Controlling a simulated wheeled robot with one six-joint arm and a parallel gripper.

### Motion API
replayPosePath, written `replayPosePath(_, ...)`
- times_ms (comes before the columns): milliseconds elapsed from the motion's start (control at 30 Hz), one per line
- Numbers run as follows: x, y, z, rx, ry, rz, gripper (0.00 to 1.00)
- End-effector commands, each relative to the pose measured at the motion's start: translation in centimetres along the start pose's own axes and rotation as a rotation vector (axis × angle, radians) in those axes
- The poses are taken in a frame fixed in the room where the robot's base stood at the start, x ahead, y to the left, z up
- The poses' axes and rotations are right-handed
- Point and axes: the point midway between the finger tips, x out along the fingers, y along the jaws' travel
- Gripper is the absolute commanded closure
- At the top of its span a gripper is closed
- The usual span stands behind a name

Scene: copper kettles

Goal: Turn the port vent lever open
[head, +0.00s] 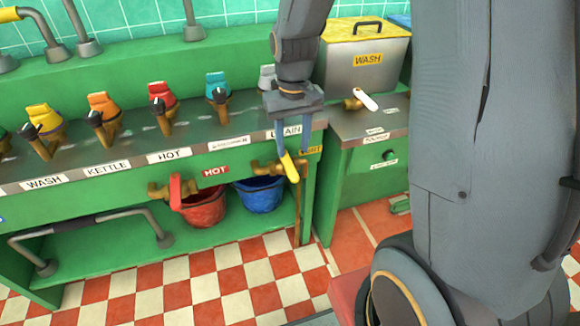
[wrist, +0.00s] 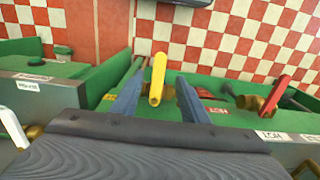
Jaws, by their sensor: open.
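A yellow lever (head: 289,167) sits on a brass valve (head: 264,168) under the front edge of the green counter, beside a small yellow label (head: 311,150) too small to read surely. I cannot read any label as port vent. My gripper (head: 292,148) is open and points down at this lever. In the wrist view the yellow lever (wrist: 157,80) stands between the two blue-grey fingers (wrist: 158,84), with gaps visible on both sides; contact is not seen. A red lever (head: 175,191) on another brass valve, by a red HOT label, is to the left; it also shows in the wrist view (wrist: 275,93).
A red bucket (head: 204,208) and a blue bucket (head: 259,194) stand under the counter. Several coloured taps, such as the teal one (head: 217,86), line the counter top. A steel WASH box (head: 362,65) with a white-handled tap stands right. The checkered floor in front is clear.

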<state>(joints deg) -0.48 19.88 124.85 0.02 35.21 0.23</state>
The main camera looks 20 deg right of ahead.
Motion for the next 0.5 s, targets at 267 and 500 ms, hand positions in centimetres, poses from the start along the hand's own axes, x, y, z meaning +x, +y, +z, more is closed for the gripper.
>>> replayPosePath(267, 2.7, 0.1, -1.4, 0.001, -0.005, 0.0, 0.59)
replayPosePath(500, 6.4, 0.2, -1.3, 0.004, -0.004, 0.0, 0.59)
